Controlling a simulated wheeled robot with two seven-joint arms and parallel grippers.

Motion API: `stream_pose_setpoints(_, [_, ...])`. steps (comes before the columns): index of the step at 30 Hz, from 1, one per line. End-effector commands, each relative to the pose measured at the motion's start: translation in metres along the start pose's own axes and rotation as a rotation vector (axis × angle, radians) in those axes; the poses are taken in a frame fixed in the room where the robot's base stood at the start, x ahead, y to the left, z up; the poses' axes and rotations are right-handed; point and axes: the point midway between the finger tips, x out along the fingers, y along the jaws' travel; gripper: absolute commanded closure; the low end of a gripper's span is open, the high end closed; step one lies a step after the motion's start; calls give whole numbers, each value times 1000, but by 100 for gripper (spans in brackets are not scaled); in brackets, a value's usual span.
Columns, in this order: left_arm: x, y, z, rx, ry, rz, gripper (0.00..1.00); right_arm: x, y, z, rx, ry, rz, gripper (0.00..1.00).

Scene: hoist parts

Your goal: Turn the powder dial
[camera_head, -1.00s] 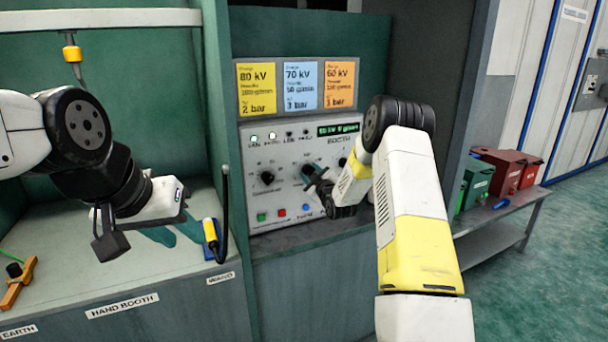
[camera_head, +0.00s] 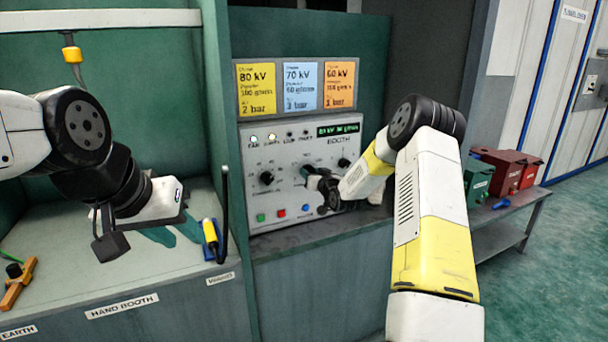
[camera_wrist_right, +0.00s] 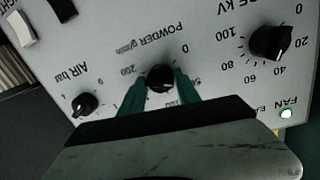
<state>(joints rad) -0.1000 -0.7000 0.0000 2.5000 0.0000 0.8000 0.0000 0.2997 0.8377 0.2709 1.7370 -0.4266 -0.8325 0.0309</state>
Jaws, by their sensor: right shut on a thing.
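The powder dial (camera_wrist_right: 161,77) is the black middle knob of three on the grey control panel (camera_head: 249,161), labelled "POWDER g/min" in the right wrist view. My right gripper (camera_wrist_right: 160,85) is shut on this dial, its green fingers on either side of it.
Three setting cards (camera_head: 300,86) stand above the panel. A green display (camera_head: 338,129) and lights sit along its top. Coloured buttons (camera_head: 282,211) run along its bottom. A yellow-handled wand (camera_head: 211,235) stands left of the panel. Red and green boxes (camera_head: 505,168) sit on a bench at right.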

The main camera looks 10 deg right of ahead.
Motion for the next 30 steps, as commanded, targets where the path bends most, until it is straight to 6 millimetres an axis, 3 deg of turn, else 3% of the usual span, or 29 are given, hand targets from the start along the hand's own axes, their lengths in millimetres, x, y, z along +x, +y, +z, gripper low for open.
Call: stream_pose_setpoints(30, [0, 0, 0, 0, 0, 0, 64, 0, 0, 2, 965, -80, -76, 100])
